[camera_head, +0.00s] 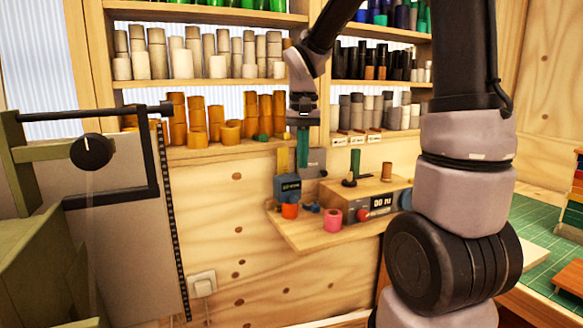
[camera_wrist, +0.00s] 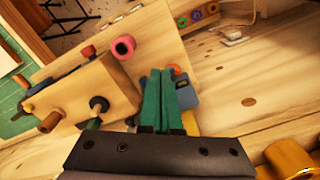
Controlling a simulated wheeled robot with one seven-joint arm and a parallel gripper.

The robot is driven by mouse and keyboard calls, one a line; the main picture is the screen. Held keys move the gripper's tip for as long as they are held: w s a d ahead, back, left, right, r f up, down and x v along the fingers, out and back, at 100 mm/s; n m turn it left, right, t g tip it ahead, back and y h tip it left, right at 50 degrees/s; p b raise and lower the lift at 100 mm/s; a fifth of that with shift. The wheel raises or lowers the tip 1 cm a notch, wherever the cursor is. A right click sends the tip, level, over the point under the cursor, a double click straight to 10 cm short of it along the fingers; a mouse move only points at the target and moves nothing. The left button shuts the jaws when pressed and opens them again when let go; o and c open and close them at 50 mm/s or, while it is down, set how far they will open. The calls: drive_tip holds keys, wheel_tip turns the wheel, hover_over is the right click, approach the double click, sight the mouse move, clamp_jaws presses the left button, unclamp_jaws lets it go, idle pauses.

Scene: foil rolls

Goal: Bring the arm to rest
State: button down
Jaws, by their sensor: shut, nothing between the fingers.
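My gripper (camera_head: 303,162) hangs from my raised arm with its green fingers pointing down. It is in front of the wooden wall, above the small wooden shelf board (camera_head: 300,236). In the wrist view my gripper (camera_wrist: 160,73) shows its two green fingers pressed together with nothing between them. The fingers appear in front of the blue box in that view. I cannot tell the exact gap between the fingertips and the things below.
The shelf board carries a blue device (camera_head: 287,187), an orange roll (camera_head: 290,211), a pink roll (camera_head: 332,220) and a wooden box with a display (camera_head: 380,203). Shelves of rolls (camera_head: 197,113) stand behind my gripper. A grey-green machine (camera_head: 40,250) stands left, a green mat (camera_head: 540,225) right.

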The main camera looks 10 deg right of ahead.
drive_tip(key=shift+s, duration=0.1)
drive_tip(key=s+d+r+t+y, duration=0.1)
drive_tip(key=s+d+r+t, duration=0.1)
drive_tip(key=s+r, duration=0.3)
drive_tip(key=s+d+r+t+y, duration=0.1)
drive_tip(key=s+d+r+t, duration=0.2)
drive_tip(key=s, duration=0.6)
wheel_tip(320, 180, up, 2)
drive_tip(key=shift+r+t, duration=0.2)
drive_tip(key=shift+t, duration=0.9)
